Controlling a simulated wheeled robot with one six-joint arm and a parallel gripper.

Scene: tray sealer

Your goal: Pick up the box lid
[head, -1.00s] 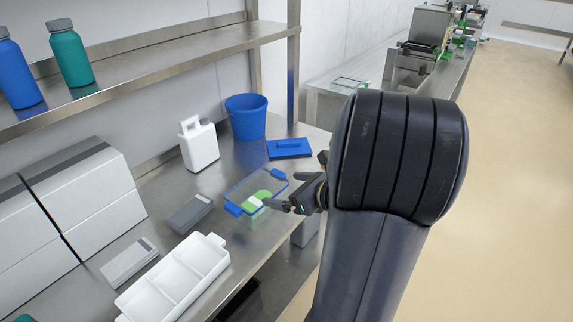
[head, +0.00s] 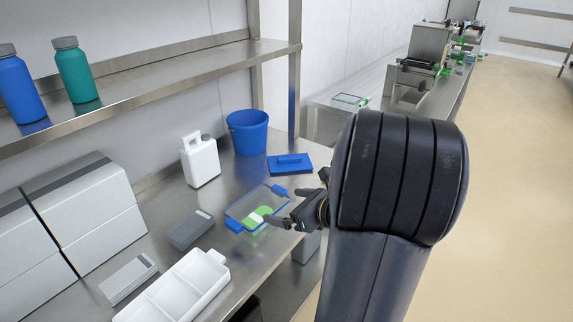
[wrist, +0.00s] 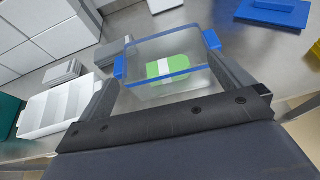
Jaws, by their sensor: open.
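A clear box (head: 232,212) with blue end clips and a blue rim edge stands on the steel counter, with a green and white item inside. It also shows in the wrist view (wrist: 140,95). My gripper (head: 295,197) is open at the box's right side. In the wrist view its fingers (wrist: 162,72) appear on either side of the box, with nothing gripped.
A blue bucket (head: 247,132) and a white jug (head: 199,160) stand behind the box. A grey device (head: 190,229) and a white divided tray (head: 178,290) lie to its left and front. A shelf with bottles (head: 75,70) overhangs the counter. Open floor lies right.

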